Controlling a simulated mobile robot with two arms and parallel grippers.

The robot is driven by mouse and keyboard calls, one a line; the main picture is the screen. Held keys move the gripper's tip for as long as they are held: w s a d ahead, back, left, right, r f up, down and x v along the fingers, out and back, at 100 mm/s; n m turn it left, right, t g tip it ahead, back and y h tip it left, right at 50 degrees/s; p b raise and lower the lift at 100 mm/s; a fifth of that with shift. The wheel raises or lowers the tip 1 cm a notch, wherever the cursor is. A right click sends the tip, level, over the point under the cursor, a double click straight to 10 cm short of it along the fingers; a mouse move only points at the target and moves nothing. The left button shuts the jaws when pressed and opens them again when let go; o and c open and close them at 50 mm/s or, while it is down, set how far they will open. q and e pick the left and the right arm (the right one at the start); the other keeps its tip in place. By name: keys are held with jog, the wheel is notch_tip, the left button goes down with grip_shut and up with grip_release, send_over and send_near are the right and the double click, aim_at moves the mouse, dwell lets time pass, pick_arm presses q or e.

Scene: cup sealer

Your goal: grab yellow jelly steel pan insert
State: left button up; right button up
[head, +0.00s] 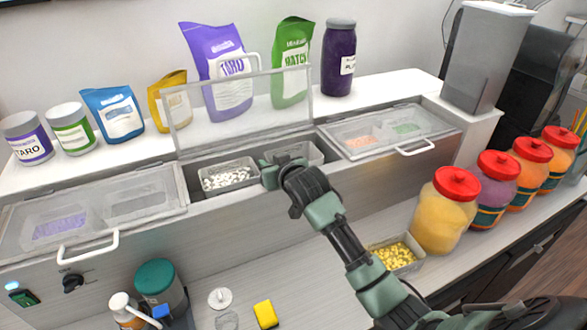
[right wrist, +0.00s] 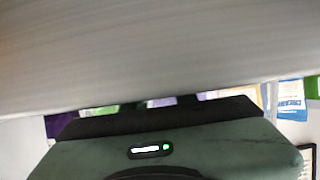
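A steel pan insert full of yellow jelly (head: 397,255) sits on the lower counter at the right, beside the large yellow jar. My right gripper (head: 277,164) is well up and left of it, at the open middle well of the raised counter. It is at the front edge of an empty-looking steel insert (head: 304,150) there. Its fingertips are too small and dark to tell whether they are open or shut. My left gripper does not show.
A steel insert with white pieces (head: 228,176) stands left of the right gripper. A clear lid (head: 240,105) is raised behind; lids cover the left and right wells. Several red-capped jars (head: 447,210) line the right. A yellow sponge (head: 265,314) lies in front.

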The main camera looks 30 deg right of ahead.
grip_shut()
dwell(1.5)
